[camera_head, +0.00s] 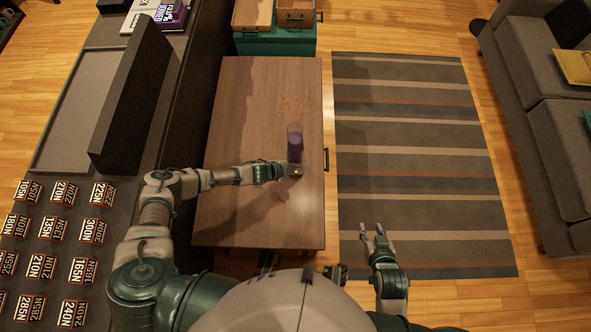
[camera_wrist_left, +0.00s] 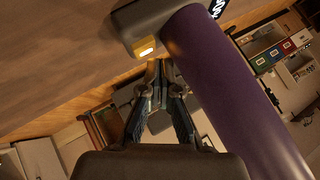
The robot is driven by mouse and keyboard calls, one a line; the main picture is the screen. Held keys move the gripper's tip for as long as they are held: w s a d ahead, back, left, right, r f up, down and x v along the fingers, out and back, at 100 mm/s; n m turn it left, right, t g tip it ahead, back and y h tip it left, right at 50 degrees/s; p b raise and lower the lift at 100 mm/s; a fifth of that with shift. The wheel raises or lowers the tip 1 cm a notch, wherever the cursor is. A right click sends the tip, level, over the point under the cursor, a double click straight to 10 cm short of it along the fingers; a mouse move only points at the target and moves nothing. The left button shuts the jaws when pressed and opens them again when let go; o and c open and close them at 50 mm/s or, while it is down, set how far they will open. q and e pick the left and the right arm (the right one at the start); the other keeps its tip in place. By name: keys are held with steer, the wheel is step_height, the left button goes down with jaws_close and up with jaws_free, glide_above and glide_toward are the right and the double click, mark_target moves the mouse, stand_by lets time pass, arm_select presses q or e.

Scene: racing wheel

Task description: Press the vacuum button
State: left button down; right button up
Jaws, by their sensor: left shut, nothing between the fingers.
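The handheld vacuum (camera_head: 294,148) stands upright on the brown wooden table, with a purple body and a clear upper part. In the left wrist view its purple body (camera_wrist_left: 230,85) runs diagonally down the right side. A lit yellow-white button (camera_wrist_left: 146,47) shows on its grey base part at the top. My left gripper (camera_head: 290,171) is at the vacuum's lower end. In the left wrist view its fingertips (camera_wrist_left: 157,68) are together, empty, just below the button; I cannot tell whether they touch it. My right gripper (camera_head: 376,233) is open and empty over the striped rug's left edge.
The wooden table (camera_head: 240,110) is otherwise mostly clear, with small orange crumbs (camera_head: 295,104) beyond the vacuum. A dark counter with several labelled weight blocks (camera_head: 88,230) is at left. A striped rug (camera_head: 410,150) and grey sofa (camera_head: 530,100) lie to the right.

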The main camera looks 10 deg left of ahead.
mark_target(294, 161)
arm_select(q)
step_height(294, 161, up, 6)
steer(key=p, duration=0.5)
steer(key=shift+s, duration=0.1)
steer(key=shift+f, duration=0.1)
stand_by(0.6)
